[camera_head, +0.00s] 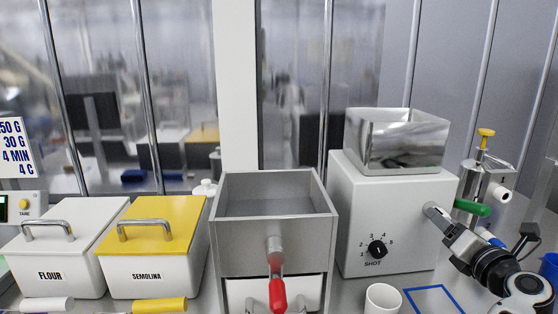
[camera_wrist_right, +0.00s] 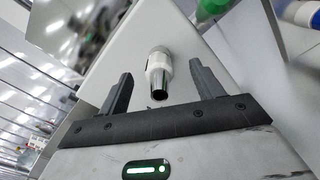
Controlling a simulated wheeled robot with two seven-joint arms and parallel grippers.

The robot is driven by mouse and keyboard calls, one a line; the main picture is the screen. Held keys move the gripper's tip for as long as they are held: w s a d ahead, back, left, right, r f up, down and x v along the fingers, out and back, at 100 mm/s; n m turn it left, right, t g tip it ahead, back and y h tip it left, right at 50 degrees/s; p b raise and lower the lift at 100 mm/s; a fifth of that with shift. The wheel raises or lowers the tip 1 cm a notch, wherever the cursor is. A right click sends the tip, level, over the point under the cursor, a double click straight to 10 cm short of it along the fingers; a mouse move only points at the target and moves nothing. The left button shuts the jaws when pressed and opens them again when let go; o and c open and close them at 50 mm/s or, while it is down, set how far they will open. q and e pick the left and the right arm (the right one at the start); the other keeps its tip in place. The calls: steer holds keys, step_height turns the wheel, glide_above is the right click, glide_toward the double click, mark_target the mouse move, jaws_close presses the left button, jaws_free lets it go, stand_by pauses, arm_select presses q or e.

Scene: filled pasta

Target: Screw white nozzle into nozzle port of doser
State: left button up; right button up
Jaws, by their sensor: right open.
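The doser (camera_head: 393,215) is a white box with a shot dial on its front and a steel hopper (camera_head: 398,140) on top. The white nozzle (camera_wrist_right: 158,72), with a white collar and a metal tip, sticks out from the doser's white side face in the right wrist view. Its base lies against that face, so the port is hidden and I cannot tell how it is seated. My right gripper (camera_wrist_right: 158,92) is open, with one finger on each side of the nozzle and gaps to both. In the head view the right gripper (camera_head: 447,226) is beside the doser's right side. My left gripper is out of view.
A steel machine (camera_head: 275,230) with a red handle stands left of the doser. A white cup (camera_head: 382,298) and a blue square outline (camera_head: 433,300) are in front. A green handle (camera_head: 472,207) is close behind my right gripper. Flour (camera_head: 60,255) and semolina (camera_head: 150,260) bins stand left.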

steer(key=s, duration=0.5)
steer(key=shift+s+d, duration=0.2)
steer(key=shift+s, duration=0.1)
